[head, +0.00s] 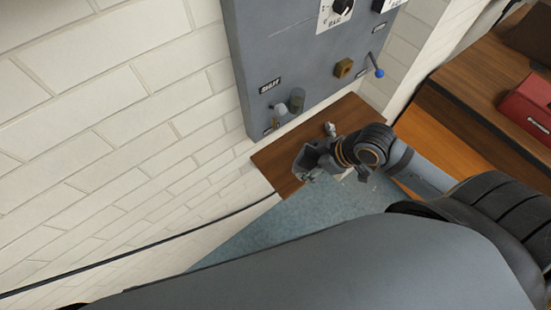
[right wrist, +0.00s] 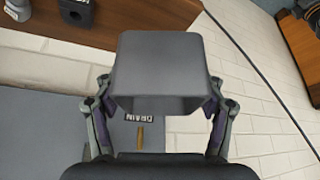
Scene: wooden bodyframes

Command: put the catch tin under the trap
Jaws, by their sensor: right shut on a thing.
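The catch tin (right wrist: 158,68) is a plain grey square-sided tin held between the two fingers of my right gripper (right wrist: 158,115) in the right wrist view. In the head view, the tin (head: 303,158) shows at the end of my right gripper (head: 316,157), over the left part of the wooden shelf. What looks like the trap is a grey-green cylinder (head: 297,99) low on the grey panel. The tin is below it in the picture, apart from it. The inside of the tin is mostly hidden. My left gripper is not in view.
The grey panel (head: 300,55) carries a pale round knob (head: 279,114), a brass fitting (head: 343,67) and a blue-tipped lever (head: 379,72). A small metal object (head: 330,129) stands on the wooden shelf (head: 277,160). A red box (head: 528,108) lies on the right.

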